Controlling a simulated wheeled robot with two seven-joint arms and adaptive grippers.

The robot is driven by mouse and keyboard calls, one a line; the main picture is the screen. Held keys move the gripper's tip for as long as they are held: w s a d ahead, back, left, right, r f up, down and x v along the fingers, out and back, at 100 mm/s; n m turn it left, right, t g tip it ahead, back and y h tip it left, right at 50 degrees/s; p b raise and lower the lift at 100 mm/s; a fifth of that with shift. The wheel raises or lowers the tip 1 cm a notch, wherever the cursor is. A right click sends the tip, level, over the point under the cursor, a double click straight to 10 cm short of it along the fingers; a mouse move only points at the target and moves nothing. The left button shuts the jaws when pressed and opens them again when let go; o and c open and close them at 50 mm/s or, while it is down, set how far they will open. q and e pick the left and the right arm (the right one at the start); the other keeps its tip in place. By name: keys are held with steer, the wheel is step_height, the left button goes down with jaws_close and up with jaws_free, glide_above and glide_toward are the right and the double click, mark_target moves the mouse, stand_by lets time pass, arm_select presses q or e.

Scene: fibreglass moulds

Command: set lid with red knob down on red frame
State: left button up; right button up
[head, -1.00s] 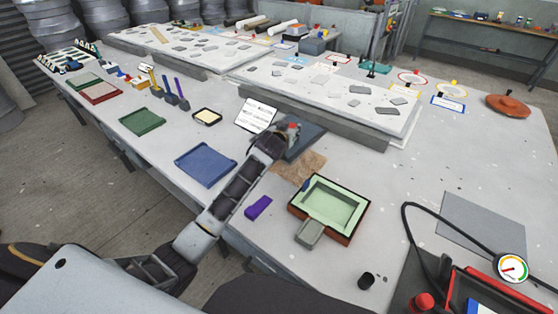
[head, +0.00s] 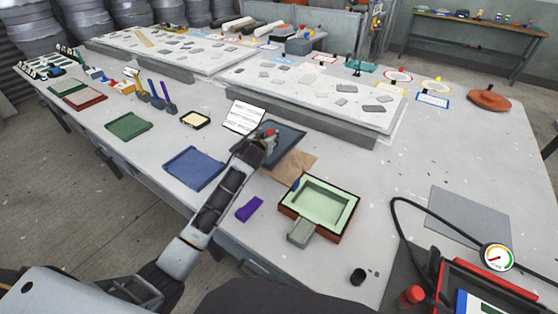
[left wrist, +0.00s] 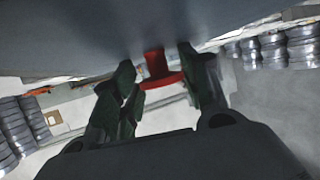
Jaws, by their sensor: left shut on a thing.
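A dark grey flat lid (head: 289,137) with a red knob (head: 270,132) hangs from my left gripper (head: 264,140) near the middle of the table. My left gripper is shut on the knob. In the left wrist view the red knob (left wrist: 157,68) is between the two fingers (left wrist: 158,88), and the lid's grey underside or face (left wrist: 120,30) fills the top. A dark red flat frame (head: 85,99) lies at the far left of the table, apart from the lid. My right gripper is not in view.
A blue frame (head: 193,168) and a green frame (head: 128,126) lie left of the lid. A white card (head: 244,117) stands close behind it. A brown sheet (head: 290,166), a green-lined mould (head: 318,205) and a purple block (head: 249,209) lie nearer.

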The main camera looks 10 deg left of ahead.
arm_select(q)
steer(key=shift+f, duration=3)
steer(key=shift+f, duration=0.15)
steer(key=shift+f, duration=1.75)
steer(key=shift+f, duration=0.1)
steer(key=o, duration=1.3)
